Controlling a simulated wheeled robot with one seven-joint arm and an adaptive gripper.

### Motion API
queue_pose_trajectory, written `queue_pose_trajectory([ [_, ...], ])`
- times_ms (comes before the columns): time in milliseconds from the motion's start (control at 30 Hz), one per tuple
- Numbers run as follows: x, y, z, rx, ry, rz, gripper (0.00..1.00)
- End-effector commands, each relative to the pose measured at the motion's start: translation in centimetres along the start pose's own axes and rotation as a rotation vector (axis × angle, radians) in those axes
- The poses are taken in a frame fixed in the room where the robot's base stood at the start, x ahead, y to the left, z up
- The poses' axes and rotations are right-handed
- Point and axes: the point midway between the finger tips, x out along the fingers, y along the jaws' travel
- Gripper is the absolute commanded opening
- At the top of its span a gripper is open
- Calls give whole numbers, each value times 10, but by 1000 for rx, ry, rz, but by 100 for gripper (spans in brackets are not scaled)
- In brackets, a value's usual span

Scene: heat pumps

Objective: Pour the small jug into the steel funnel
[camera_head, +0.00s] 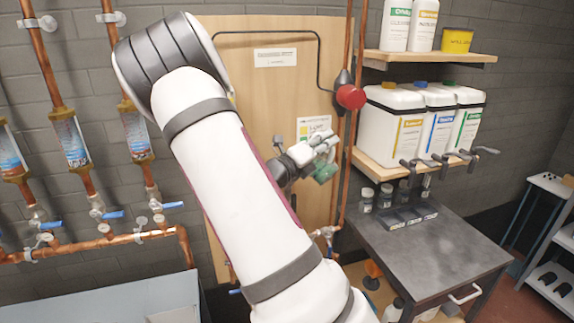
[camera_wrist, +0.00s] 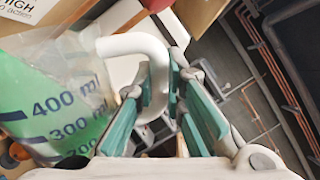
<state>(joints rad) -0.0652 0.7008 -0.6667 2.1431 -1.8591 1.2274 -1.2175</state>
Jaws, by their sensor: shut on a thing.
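The small jug (camera_wrist: 55,105) fills the left of the wrist view. It has a clear wall, green contents or colouring, and blue marks reading 400 ml and 300 ml. Its white handle (camera_wrist: 140,45) curves in between the teal finger pads. My gripper (camera_wrist: 168,80) is shut on this handle. In the head view my gripper (camera_head: 322,155) is held up in front of the wooden door, beyond my white arm. A small green patch shows there, but I cannot tell whether it is jug or finger pad. I cannot make out the steel funnel in either view.
Copper pipes (camera_head: 344,185) run upright just right of my gripper, with a red vessel (camera_head: 351,97) on them. A shelf (camera_head: 370,160) holds several white canisters (camera_head: 391,128) with taps. A dark metal bench (camera_head: 440,245) stands below. More copper pipework (camera_head: 110,243) is on the left.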

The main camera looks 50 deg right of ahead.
Motion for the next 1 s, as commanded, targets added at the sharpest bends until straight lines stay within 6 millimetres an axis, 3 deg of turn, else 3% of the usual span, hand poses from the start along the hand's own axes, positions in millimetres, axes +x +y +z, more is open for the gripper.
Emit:
queue_pose_trajectory([
  [1000,0,-1,11,-88,-19,0,0],
])
